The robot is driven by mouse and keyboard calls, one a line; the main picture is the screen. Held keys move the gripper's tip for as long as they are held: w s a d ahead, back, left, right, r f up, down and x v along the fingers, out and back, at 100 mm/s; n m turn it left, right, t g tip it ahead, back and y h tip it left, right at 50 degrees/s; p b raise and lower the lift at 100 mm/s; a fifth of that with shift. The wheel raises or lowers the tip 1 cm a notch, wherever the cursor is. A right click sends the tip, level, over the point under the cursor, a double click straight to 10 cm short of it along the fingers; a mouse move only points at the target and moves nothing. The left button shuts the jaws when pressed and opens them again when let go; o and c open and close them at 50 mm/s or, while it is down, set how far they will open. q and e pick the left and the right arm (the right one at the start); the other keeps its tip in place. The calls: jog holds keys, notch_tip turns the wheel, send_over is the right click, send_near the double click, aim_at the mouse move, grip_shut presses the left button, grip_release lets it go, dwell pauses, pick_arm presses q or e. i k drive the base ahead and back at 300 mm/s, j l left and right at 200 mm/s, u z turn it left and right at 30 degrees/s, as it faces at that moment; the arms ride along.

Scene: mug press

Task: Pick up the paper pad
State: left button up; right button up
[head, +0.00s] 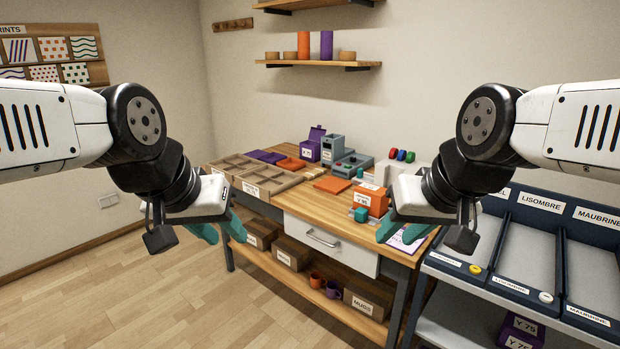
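A white sheet or pad with purple print (406,243) lies at the right front corner of the wooden worktable (305,205). It is partly hidden by my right gripper, and I cannot tell for sure that it is the paper pad. My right gripper (402,231) is in front of it, with teal fingers apart and nothing seen between them. My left gripper (218,230) is in front of the table's left end, its teal fingers apart and empty.
A divided wooden tray (262,183), a grey press (333,147) and an orange box (371,199) stand on the table. A rack of labelled trays (526,250) stands at right. Mugs (333,288) and boxes sit on the lower shelf. The floor at left is clear.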

aim_at(309, 176)
jog(key=i+j+z, duration=0.3)
jog(key=i+j, duration=0.45)
jog(key=i, duration=0.45)
jog(key=i+j+z, duration=0.25)
jog(key=i+j, duration=0.75)
jog(key=i, duration=0.1)
